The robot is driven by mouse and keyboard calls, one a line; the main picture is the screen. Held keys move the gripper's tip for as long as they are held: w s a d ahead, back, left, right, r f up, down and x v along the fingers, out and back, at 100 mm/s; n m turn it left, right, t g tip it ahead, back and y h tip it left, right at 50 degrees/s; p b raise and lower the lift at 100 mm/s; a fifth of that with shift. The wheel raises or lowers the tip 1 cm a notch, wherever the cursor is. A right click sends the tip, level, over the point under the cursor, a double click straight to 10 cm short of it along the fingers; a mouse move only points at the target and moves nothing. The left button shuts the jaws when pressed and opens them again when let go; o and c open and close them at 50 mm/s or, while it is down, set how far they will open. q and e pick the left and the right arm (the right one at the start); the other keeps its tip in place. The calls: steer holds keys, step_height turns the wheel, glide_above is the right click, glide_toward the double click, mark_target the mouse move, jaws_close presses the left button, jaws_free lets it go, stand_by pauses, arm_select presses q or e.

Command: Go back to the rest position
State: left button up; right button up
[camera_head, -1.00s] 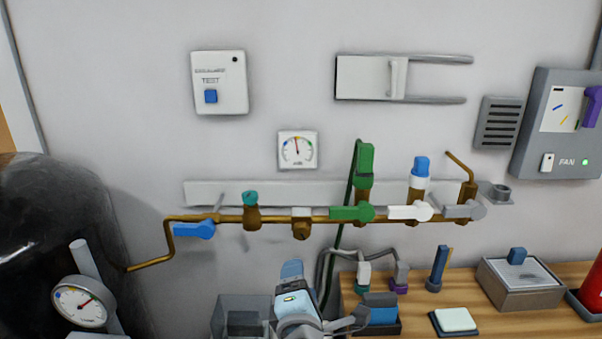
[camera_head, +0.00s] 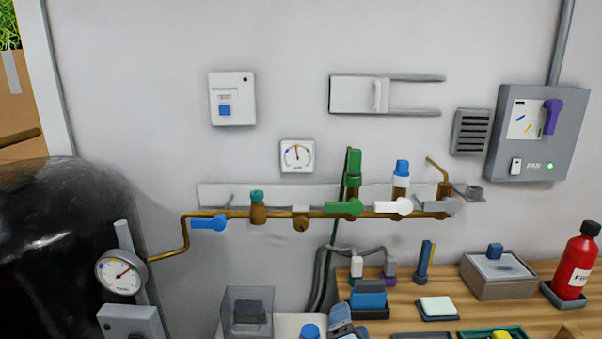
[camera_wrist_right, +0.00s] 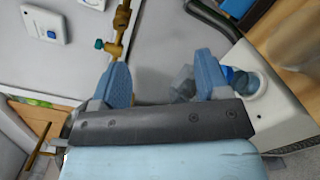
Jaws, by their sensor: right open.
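My right gripper (camera_wrist_right: 162,68) shows in the right wrist view with its two blue fingers spread apart and nothing between them. In the head view only a small blue-grey part of my right gripper (camera_head: 342,320) shows at the bottom edge, below the pipe manifold (camera_head: 272,214). A white object with a blue top (camera_wrist_right: 247,82) is beside the right-hand finger in the wrist view; I cannot tell whether they touch. My left gripper is in neither current view.
A wooden bench (camera_head: 410,291) at the right bears a grey box (camera_head: 497,275) and a red extinguisher (camera_head: 577,265). A clear bin (camera_head: 235,310) stands near the gripper. A dark tank (camera_head: 60,240) with a gauge (camera_head: 121,272) is at the left.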

steer(key=d+f+n+h, duration=0.1)
steer(key=d+f+n, duration=0.25)
steer(key=d, duration=1.05)
steer(key=s+d+f+m+g+y, duration=0.1)
steer(key=s+d+f+m+g, duration=0.15)
steer(key=s+f+m, duration=0.35)
steer(key=s+d+f+m+g+y, duration=0.1)
steer(key=s+d+f+m+g, duration=0.2)
steer(key=f, duration=0.5)
steer(key=s+d+f+m+g+y, duration=0.1)
steer(key=s+f+m+g+y, duration=0.1)
steer(key=s+f+m, duration=0.35)
steer(key=s+d+f+m+g+y, duration=0.1)
steer(key=s+f+m, duration=0.1)
steer(key=s+m, duration=0.65)
steer(key=s+a+m+t, duration=0.1)
steer(key=s+a+m, duration=0.1)
steer(key=a, duration=1)
arm_select(q)
step_height(320, 180, up, 13)
steer(key=s+p, duration=0.1)
steer(key=p, duration=1.4)
steer(key=shift+s+a, duration=0.15)
steer(key=shift+a, duration=0.2)
arm_select(e)
step_height(320, 180, up, 14)
steer(key=shift+s+d, duration=0.2)
steer(key=shift+d, duration=0.1)
